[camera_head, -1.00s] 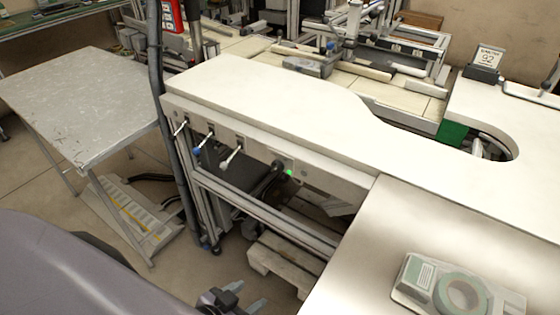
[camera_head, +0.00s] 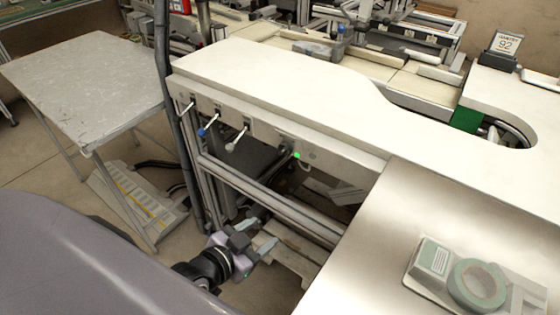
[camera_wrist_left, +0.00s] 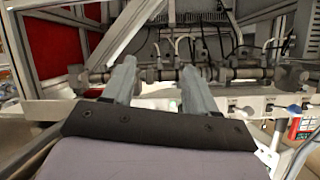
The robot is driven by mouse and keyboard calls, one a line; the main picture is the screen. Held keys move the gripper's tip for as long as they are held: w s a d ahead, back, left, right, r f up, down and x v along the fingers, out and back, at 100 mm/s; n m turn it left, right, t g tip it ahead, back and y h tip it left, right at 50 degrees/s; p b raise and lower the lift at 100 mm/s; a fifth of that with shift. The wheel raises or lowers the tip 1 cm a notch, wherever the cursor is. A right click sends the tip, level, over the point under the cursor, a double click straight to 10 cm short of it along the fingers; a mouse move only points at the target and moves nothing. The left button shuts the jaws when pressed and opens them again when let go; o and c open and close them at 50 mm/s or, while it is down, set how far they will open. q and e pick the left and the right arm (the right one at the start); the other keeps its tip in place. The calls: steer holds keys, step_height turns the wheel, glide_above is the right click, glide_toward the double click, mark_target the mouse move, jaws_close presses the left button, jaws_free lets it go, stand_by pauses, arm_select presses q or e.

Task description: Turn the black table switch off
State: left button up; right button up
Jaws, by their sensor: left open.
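A dark switch (camera_head: 286,147) sits on the front panel under the white table's edge, beside a small lit green light (camera_head: 297,155). It is small and its exact setting cannot be told. My left gripper (camera_head: 260,234) is open and empty, below and to the left of the switch in the head view, apart from it. In the left wrist view its two grey fingers (camera_wrist_left: 158,80) stand apart with nothing between them. I cannot make out the switch for sure in that view. My right gripper is not in view.
Levers with a blue knob (camera_head: 203,131) and a white knob (camera_head: 231,146) stick out left of the switch. A dark post (camera_head: 163,80) and a grey table (camera_head: 85,95) stand at left. A tape roll (camera_head: 478,285) lies on the near surface at right.

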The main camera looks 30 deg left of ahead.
mark_target(282, 152)
arm_select(q)
steer(key=w+a+r+m+t+b, duration=0.1)
steer(key=w+r, duration=0.2)
steer(key=w, duration=0.1)
steer(key=w+r+m+t+b, duration=0.1)
steer(key=w+r+t, duration=0.1)
steer(key=w+r, duration=0.2)
steer(key=w+a+r+m+t+b, duration=0.1)
steer(key=w+r+m, duration=0.1)
steer(key=w+r, duration=0.2)
steer(key=shift+w+a+r+t, duration=0.15)
steer(key=shift+w+a+t, duration=0.1)
steer(key=shift+a+t, duration=0.05)
steer(key=shift+w+d, duration=0.15)
steer(key=shift+w, duration=0.6)
steer(key=c, duration=1)
steer(key=shift+c, duration=0.2)
